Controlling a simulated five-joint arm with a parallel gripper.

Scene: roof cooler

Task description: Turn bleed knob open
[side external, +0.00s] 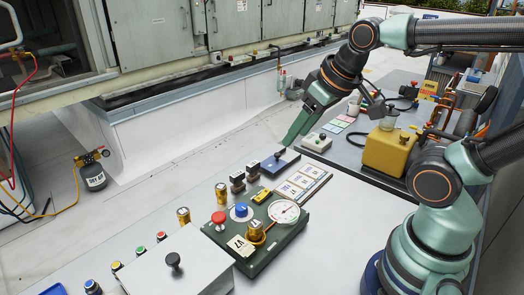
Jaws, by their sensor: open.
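A dark green board (268,250) lies on the grey bench top. It carries a red knob (219,218), a blue knob (241,211), a round white dial gauge (284,212) and a brass fitting (256,233). Tags with "V"-like marks are beside the fitting. I cannot tell which knob is the bleed knob, nor its turn position. My gripper (291,140) points down and left, above the bench behind the board, apart from all the knobs. It is open and holds nothing that I can see; the gap between its fingers is hard to make out.
A light box with a black knob (174,262) stands left of the board. Small black-topped blocks (238,181), a blue plate (280,162) and a card sheet (301,184) lie behind it. A yellow can (388,150) stands right.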

